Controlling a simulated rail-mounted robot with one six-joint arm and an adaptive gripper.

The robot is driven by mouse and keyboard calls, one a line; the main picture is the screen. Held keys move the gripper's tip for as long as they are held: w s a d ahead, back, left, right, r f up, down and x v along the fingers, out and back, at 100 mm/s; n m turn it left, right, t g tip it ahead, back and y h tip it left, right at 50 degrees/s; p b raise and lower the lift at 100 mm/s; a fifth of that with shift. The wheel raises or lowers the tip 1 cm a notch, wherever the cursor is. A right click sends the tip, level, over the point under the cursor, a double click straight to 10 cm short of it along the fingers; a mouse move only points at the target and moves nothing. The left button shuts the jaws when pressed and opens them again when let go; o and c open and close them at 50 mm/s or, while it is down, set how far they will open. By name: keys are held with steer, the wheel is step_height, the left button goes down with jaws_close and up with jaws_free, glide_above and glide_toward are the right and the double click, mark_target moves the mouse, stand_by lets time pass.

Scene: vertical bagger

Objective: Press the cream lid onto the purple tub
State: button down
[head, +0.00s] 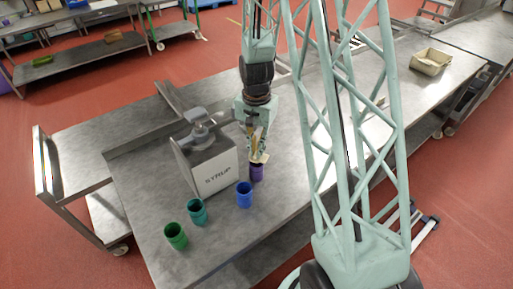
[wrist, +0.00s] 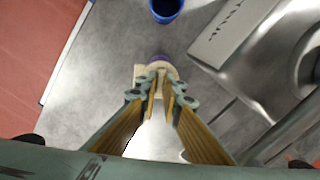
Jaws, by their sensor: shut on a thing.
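The purple tub (head: 256,174) stands upright on the grey metal table, to the right of the syrup machine. The cream lid (head: 262,158) is at the tub's mouth. My gripper (head: 257,152) points down over the tub and is shut on the lid. In the wrist view the cream lid (wrist: 140,72) shows around the fingertips of my gripper (wrist: 160,84), with a purple edge of the tub (wrist: 158,58) beyond it. The lid covers most of the tub there. I cannot tell whether the lid is seated or just above the rim.
A blue tub (head: 244,194) stands close by, at the front left of the purple tub. A teal tub (head: 197,211) and a green tub (head: 176,236) stand further left. The grey syrup machine (head: 208,165) is close on the left. A beige tray (head: 431,62) lies far right.

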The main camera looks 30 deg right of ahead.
steer(key=shift+f+b, duration=0.75)
steer(key=shift+f, duration=0.2)
steer(key=shift+b, duration=0.75)
stand_by(1.6)
steer(key=shift+f+b, duration=0.55)
steer(key=shift+f, duration=0.05)
stand_by(1.2)
steer(key=c, duration=2.7)
jaws_free()
steer(key=shift+o, duration=0.7)
steer(key=shift+o, duration=1.2)
